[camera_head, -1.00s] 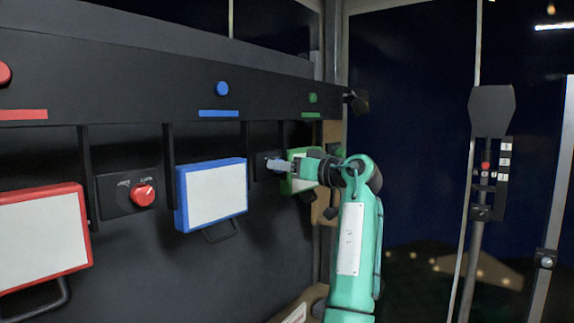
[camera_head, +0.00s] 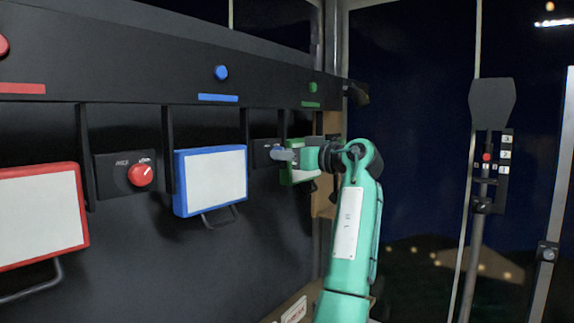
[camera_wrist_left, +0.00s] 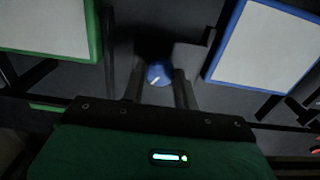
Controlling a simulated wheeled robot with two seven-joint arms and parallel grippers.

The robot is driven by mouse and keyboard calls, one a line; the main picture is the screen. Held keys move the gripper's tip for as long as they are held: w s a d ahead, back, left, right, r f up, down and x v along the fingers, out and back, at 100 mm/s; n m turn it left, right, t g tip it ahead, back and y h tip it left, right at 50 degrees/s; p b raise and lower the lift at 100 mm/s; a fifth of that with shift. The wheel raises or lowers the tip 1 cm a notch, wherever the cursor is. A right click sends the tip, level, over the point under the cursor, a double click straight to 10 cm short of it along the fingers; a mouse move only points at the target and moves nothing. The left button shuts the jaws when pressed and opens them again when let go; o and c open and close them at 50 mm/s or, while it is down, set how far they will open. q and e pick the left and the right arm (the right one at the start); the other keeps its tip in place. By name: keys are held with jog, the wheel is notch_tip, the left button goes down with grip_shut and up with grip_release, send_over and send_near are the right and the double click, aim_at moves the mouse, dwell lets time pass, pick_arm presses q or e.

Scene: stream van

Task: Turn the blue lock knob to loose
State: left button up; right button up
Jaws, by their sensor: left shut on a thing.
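The blue lock knob (camera_wrist_left: 158,72) shows in the left wrist view, between my left fingers, with a white pointer line slanting toward the lower left of that picture. In the head view my left gripper (camera_head: 283,154) reaches the small black plate (camera_head: 262,148) right of the blue-framed panel (camera_head: 211,182) and mostly hides the knob. The gripper is shut on the knob. The plate's label is too small or hidden to read. My right gripper is not in view.
The green-framed panel (camera_head: 299,176) lies just behind my gripper. A red knob (camera_head: 140,175) sits on its own plate left of the blue panel. Black vertical dividers stand on both sides of each plate. A lever with numbered marks (camera_head: 487,157) stands at the right.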

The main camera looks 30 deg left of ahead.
pick_arm(q)
jog(key=n+b, duration=0.7)
jog(key=n, duration=0.8)
dwell(0.4)
jog(key=o, duration=1)
